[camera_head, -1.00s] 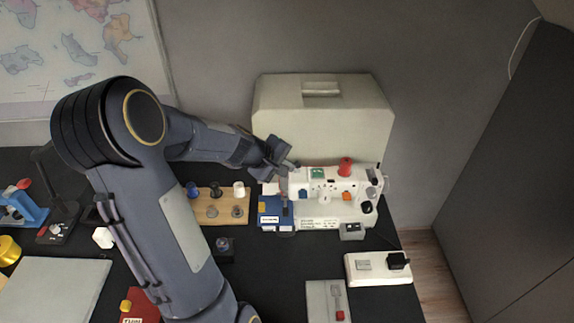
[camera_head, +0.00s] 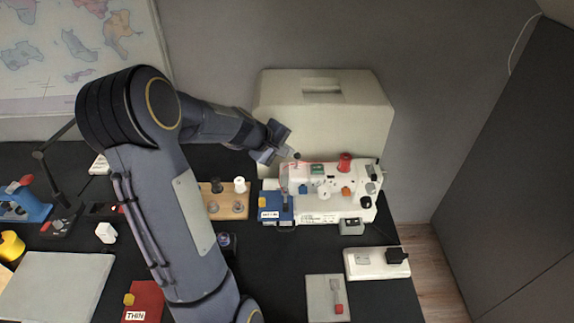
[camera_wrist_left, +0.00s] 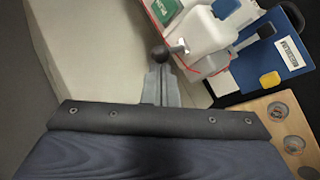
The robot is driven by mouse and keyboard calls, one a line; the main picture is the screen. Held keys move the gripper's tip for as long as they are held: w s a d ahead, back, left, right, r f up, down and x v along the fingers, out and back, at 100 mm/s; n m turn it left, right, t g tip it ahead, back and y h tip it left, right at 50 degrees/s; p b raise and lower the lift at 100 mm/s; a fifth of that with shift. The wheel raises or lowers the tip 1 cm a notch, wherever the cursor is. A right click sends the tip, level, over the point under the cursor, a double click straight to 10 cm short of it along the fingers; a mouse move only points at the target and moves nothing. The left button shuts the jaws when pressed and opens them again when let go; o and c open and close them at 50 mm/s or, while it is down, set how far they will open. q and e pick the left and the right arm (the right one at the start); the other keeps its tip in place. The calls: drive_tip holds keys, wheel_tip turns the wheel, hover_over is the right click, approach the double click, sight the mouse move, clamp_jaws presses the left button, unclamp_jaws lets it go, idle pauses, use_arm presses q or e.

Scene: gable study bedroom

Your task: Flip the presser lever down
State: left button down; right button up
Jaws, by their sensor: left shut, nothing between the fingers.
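The white sewing machine (camera_head: 325,207) stands at the back right of the desk, its left end over a blue labelled piece (camera_head: 270,211). My left gripper (camera_head: 293,156) is shut, above and behind the machine's left end. In the wrist view its fingertips (camera_wrist_left: 160,66) sit beside the head, with a dark ball at their tip. My right gripper is not in view.
A large cream case (camera_head: 325,115) stands close behind the machine and my left gripper. A wooden spool board (camera_head: 240,213) lies left of the machine. A white power strip (camera_head: 375,263) and a grey pad (camera_head: 322,300) lie in front. A thin red thread runs along the machine.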

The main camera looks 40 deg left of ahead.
use_arm(q)
drive_tip(key=shift+w+a+f+b, duration=0.15)
drive_tip(key=shift+w+a+b, duration=0.5)
drive_tip(key=shift+w, duration=0.3)
drive_tip(key=shift+r, duration=0.2)
drive_tip(key=shift+r+p, duration=0.6)
drive_tip(key=shift+r, duration=0.1)
